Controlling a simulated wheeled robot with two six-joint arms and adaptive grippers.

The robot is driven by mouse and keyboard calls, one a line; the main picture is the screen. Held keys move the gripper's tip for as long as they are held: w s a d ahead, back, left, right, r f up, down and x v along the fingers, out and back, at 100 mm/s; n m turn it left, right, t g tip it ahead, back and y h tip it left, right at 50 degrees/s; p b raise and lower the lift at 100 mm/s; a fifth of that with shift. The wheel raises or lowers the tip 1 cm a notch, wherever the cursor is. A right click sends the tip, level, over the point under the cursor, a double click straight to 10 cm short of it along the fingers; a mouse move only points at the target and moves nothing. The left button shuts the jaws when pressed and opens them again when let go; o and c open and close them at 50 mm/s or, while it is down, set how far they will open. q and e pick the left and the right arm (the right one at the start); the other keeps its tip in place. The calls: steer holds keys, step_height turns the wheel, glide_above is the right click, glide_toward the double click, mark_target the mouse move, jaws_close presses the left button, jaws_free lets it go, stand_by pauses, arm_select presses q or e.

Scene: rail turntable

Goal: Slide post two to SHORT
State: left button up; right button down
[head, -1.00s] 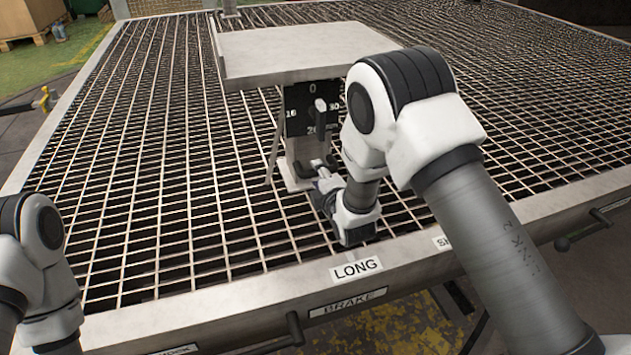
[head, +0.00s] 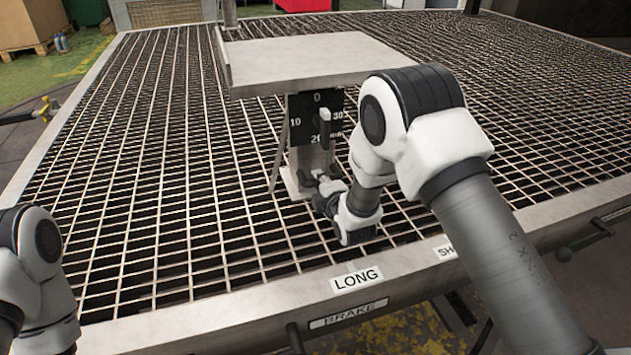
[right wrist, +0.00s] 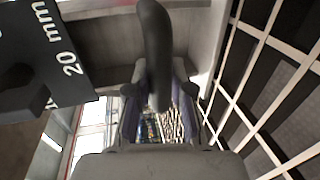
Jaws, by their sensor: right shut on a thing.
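The post (head: 299,168) stands on the grid table, topped by a flat grey plate (head: 310,55). Its black dial face (head: 302,118) carries the marks 0, 10, 20 mm and 30 and a pale-ended knob. My right gripper (head: 324,184) is low at the post's foot, partly hidden by my wrist. In the right wrist view it is shut on a dark, rounded handle (right wrist: 156,50). The LONG label (head: 357,281) is on the front rim, nearer the post than the partly hidden SHORT label (head: 445,252) to its right. My left gripper is out of view.
The grid table (head: 150,190) has a grey metal rim and open grating on both sides of the post. A BRAKE label (head: 348,313) and a dark lever (head: 295,338) are on its front side. Another lever (head: 563,254) sticks out at the right.

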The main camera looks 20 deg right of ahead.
steer(key=d+p, duration=0.2)
steer(key=d, duration=0.5)
steer(key=d+p, duration=0.2)
steer(key=d, duration=0.6)
steer(key=d+p, duration=0.2)
steer(key=d, duration=0.6)
steer(key=shift+w+p, duration=0.3)
steer(key=shift+p, duration=0.1)
steer(key=shift+d, duration=0.6)
steer(key=shift+f, duration=0.1)
steer(key=c, duration=1)
jaws_free()
steer(key=v, duration=1.2)
